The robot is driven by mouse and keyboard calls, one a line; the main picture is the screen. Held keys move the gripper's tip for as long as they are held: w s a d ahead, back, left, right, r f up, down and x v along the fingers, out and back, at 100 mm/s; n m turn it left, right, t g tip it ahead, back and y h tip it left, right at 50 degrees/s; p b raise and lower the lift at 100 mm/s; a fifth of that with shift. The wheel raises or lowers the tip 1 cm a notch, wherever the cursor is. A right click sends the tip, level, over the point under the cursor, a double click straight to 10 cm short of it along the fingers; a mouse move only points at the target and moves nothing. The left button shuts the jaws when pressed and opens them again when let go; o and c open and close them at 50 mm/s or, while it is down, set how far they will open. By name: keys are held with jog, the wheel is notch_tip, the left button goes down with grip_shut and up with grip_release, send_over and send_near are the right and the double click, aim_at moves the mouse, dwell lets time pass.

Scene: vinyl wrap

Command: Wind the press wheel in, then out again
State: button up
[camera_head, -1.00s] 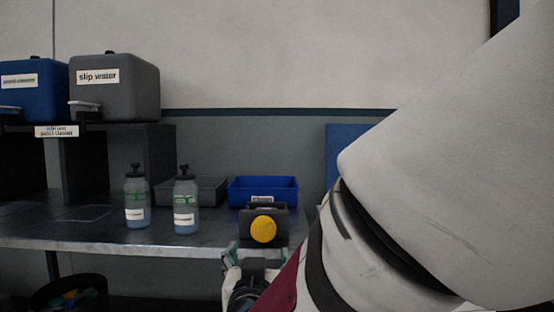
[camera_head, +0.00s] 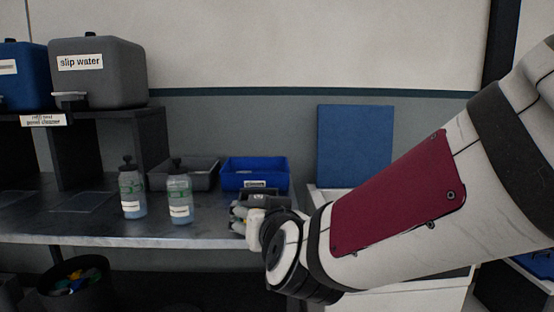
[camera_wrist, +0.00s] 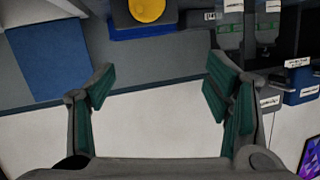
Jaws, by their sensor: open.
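The yellow press wheel (camera_wrist: 147,10) shows as a round disc at the top edge of the wrist view, on a dark block. In the head view its dark block (camera_head: 262,192) stands at the front edge of the bench, and my gripper (camera_head: 246,216) hides most of the wheel. In the wrist view my gripper (camera_wrist: 158,75) is open, with its two green-padded fingers wide apart and nothing between them. The wheel lies beyond the fingertips, not between them. I cannot tell the exact distance to it.
Two spray bottles (camera_head: 179,196) stand left of the block on the metal bench (camera_head: 90,226). A blue bin (camera_head: 238,178) and a grey bin (camera_head: 196,176) sit behind. A grey slip water tank (camera_head: 98,76) stands on the shelf. A black bucket (camera_head: 50,298) is below.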

jog(key=s+d+r+n+g+p, duration=0.1)
jog(key=s+d+r+g+p, duration=0.3)
jog(key=s+r+p, duration=0.6)
jog(key=shift+s+d+g+y+p, duration=0.3)
jog(key=shift+d+p, duration=0.5)
jog(key=shift+d, duration=0.25)
jog(key=shift+w, duration=0.1)
